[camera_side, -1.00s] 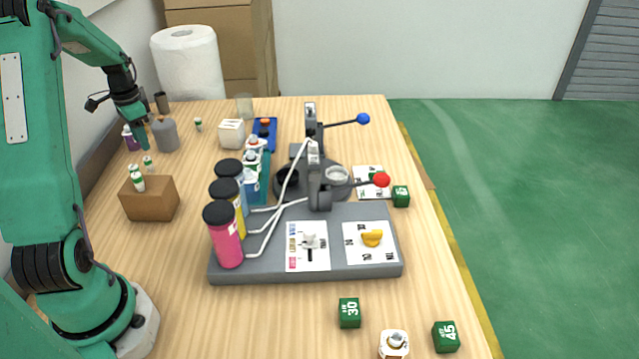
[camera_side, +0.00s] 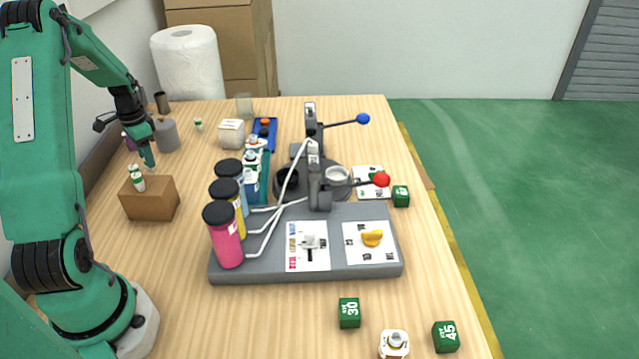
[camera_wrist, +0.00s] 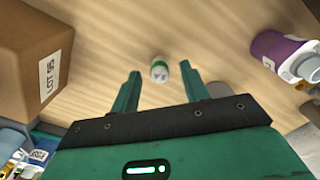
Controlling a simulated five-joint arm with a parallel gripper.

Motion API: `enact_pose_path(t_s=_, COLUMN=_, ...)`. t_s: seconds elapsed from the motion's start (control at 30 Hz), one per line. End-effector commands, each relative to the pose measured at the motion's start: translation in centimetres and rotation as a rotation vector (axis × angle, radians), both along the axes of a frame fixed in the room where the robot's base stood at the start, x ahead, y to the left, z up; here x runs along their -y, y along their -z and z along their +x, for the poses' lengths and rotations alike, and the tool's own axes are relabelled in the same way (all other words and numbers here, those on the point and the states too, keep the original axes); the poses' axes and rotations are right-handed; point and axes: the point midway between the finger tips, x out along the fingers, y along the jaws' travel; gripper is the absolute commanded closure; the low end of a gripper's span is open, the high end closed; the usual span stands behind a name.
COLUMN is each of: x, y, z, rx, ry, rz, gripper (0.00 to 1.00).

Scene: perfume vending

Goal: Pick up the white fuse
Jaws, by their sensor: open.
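My gripper is open and empty. In the side view my gripper (camera_side: 148,159) points down behind the brown box at the far left, and the fuse there is hidden by it. Similar white and green pieces show on the box (camera_side: 137,179) and alone farther back (camera_side: 198,125).
The brown box (camera_side: 150,199) is close to my gripper; it fills the left of the wrist view (camera_wrist: 30,62). A grey bottle (camera_side: 166,136) and a purple bottle (camera_wrist: 276,55) stand on the other side. The grey machine base (camera_side: 270,268) is farther right.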

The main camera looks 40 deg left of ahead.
Motion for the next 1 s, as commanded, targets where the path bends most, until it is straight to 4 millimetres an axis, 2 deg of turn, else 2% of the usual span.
enact_pose_path(t_s=0.1, x=0.0, y=1.4, z=0.0, rx=-0.001, ry=0.000, rz=-0.002, gripper=0.55)
enact_pose_path(t_s=0.23, x=0.0, y=2.1, z=0.0, rx=-0.001, ry=0.000, rz=-0.001, gripper=0.55)
enact_pose_path(t_s=0.73, x=0.0, y=2.2, z=0.0, rx=0.000, ry=0.000, rz=0.000, gripper=0.55)
enact_pose_path(t_s=0.77, x=0.0, y=2.2, z=0.0, rx=0.000, ry=0.000, rz=0.000, gripper=0.57)
enact_pose_path(t_s=0.9, x=0.0, y=2.2, z=0.0, rx=0.000, ry=0.000, rz=0.000, gripper=0.84)
enact_pose_path(t_s=1.0, x=0.0, y=2.2, z=0.0, rx=0.000, ry=0.000, rz=0.000, gripper=1.00)
